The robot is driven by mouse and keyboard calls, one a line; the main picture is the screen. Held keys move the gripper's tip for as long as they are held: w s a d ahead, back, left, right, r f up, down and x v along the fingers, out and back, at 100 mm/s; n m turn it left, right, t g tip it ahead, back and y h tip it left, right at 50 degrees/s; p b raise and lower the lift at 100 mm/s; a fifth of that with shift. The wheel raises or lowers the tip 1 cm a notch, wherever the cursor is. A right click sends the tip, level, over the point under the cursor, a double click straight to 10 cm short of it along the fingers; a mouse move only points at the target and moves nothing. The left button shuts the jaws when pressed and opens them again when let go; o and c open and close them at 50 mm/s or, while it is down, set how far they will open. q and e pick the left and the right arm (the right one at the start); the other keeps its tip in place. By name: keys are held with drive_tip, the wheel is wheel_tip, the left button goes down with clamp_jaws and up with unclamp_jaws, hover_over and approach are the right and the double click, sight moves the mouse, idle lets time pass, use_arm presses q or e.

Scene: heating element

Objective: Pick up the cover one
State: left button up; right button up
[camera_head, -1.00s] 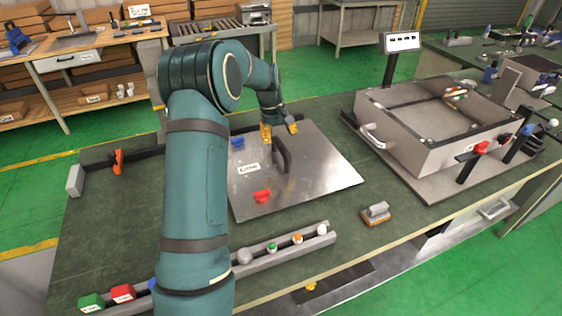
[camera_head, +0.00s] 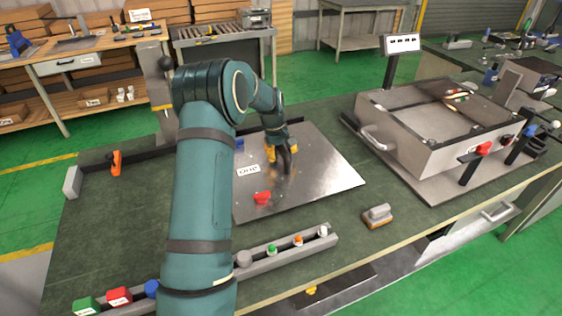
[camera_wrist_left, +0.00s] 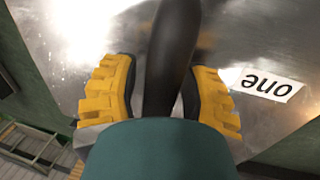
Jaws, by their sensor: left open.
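The cover one (camera_head: 325,171) is a shiny metal plate lying flat on the green workbench, with a white label (camera_head: 248,170) and a dark upright handle (camera_head: 288,160). In the left wrist view the label (camera_wrist_left: 266,85) reads "one", upside down. My left gripper (camera_head: 279,155) is at the handle. In the left wrist view its yellow fingers (camera_wrist_left: 160,92) are open, one on each side of the dark handle (camera_wrist_left: 172,55). A gap shows on the left side; the right finger looks very close to the handle. My right gripper is not in view.
A red piece (camera_head: 262,198) and a blue piece (camera_head: 239,145) are at the plate. A grey rail (camera_head: 285,248) with coloured knobs runs along the front. A brush-like block (camera_head: 378,215) lies right of it. A large open metal box (camera_head: 430,150) stands at the right.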

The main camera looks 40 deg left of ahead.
use_arm(q)
clamp_jaws()
drive_tip(key=shift+w+r, duration=0.1)
drive_tip(key=shift+r, duration=0.1)
